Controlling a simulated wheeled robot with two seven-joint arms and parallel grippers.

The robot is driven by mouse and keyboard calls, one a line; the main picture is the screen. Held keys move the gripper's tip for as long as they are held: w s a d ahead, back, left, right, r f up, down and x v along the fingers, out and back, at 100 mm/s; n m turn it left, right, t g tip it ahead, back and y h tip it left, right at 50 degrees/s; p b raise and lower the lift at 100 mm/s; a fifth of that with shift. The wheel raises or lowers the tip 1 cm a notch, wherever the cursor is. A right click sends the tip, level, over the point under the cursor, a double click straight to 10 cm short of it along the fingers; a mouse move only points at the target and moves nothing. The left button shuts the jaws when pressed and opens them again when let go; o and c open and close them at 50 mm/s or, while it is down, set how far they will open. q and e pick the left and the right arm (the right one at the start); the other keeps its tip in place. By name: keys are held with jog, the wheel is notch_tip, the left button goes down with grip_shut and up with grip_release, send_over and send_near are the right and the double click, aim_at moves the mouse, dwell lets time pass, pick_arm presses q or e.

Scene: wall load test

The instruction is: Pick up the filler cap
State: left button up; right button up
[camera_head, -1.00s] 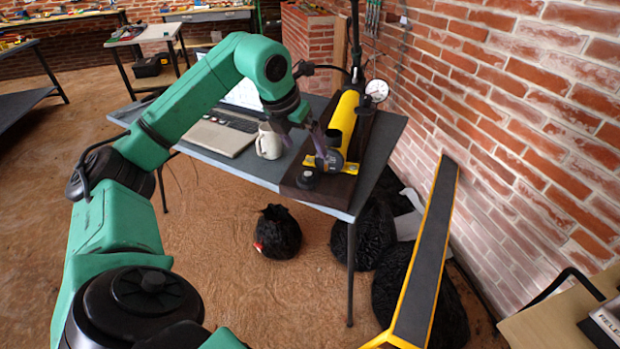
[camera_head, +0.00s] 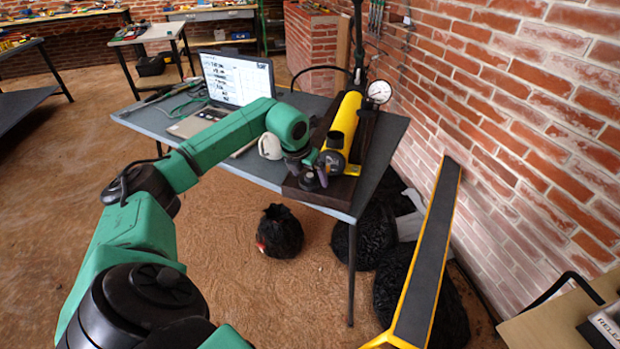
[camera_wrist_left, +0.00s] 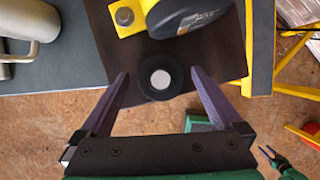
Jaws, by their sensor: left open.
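The filler cap (camera_head: 309,182) is a small black round cap standing on the dark wooden base at the near end of the yellow pump. In the left wrist view the cap (camera_wrist_left: 161,79), with a pale grey disc on top, sits between the fingertips. My left gripper (camera_head: 308,174) is open and low over the base, one finger on each side of the cap; it also shows in the left wrist view (camera_wrist_left: 160,76). A gap shows left of the cap and a smaller one right.
The yellow pump cylinder (camera_head: 345,125) with a black neck and a gauge (camera_head: 379,91) lies just behind the cap. A white mug (camera_head: 270,146) and a laptop (camera_head: 235,80) stand left on the grey table (camera_head: 375,185). A brick wall (camera_head: 520,110) rises at the right.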

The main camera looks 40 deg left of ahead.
pick_arm(q)
jog(key=c, duration=1.3)
jog(key=shift+o, duration=0.2)
jog(key=shift+r, duration=0.1)
